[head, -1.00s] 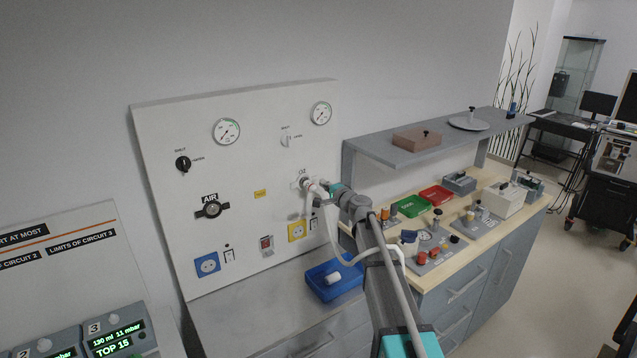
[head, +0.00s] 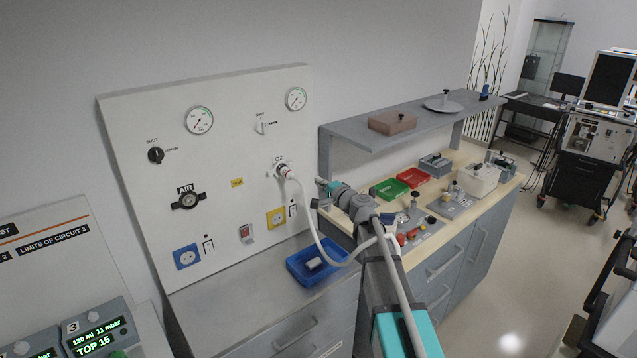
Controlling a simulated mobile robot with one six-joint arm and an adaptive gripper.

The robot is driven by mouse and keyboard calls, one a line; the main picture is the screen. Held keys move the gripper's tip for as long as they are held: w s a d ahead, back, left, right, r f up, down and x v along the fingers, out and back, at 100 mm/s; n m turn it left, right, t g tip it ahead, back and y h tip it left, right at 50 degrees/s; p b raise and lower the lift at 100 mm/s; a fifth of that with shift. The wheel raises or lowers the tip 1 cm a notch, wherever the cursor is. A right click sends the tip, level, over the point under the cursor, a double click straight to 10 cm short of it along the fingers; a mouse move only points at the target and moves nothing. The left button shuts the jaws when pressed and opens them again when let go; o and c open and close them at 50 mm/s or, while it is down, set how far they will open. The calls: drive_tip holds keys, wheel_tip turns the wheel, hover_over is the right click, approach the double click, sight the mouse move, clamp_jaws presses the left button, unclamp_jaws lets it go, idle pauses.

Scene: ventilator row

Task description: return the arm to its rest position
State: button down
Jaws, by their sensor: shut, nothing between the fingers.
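My gripper (head: 321,184) is shut and empty at the end of my raised arm. It stands in front of the grey shelf's near end, apart from the wall panel. A white hose (head: 308,212) is attached at the panel's O2 outlet (head: 283,169). The hose hangs down in a loop and passes over the blue tray toward my arm, where its further run is partly hidden. The AIR outlet (head: 187,201) on the left of the panel has a dark fitting and no hose.
A blue tray (head: 337,275) with a pale cylinder lies on the counter below the panel. A grey shelf (head: 350,137) stands close by my gripper. Green (head: 386,191) and red (head: 412,178) trays and several fittings stand on the wooden worktop. Open floor (head: 510,270) lies to the right.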

idle(0.4)
drive_tip(key=s+a+f+n+g+h, duration=0.1)
drive_tip(key=s+f+n+g, duration=0.3)
drive_tip(key=s+f, duration=0.3)
drive_tip(key=s+a+f+n+g+h, duration=0.1)
drive_tip(key=s+f+n+g, duration=0.35)
drive_tip(key=s, duration=0.55)
drive_tip(key=s+d+f+n+g+h, duration=0.1)
drive_tip(key=s+d+f+g+h, duration=0.2)
drive_tip(key=s+d, duration=0.3)
drive_tip(key=s+d+f+n+g+h, duration=0.1)
drive_tip(key=s+d+f+g+h, duration=0.2)
drive_tip(key=s, duration=1)
drive_tip(key=d+f+h, duration=0.1)
drive_tip(key=d+h, duration=0.1)
drive_tip(key=d, duration=0.1)
drive_tip(key=shift+n, duration=0.35)
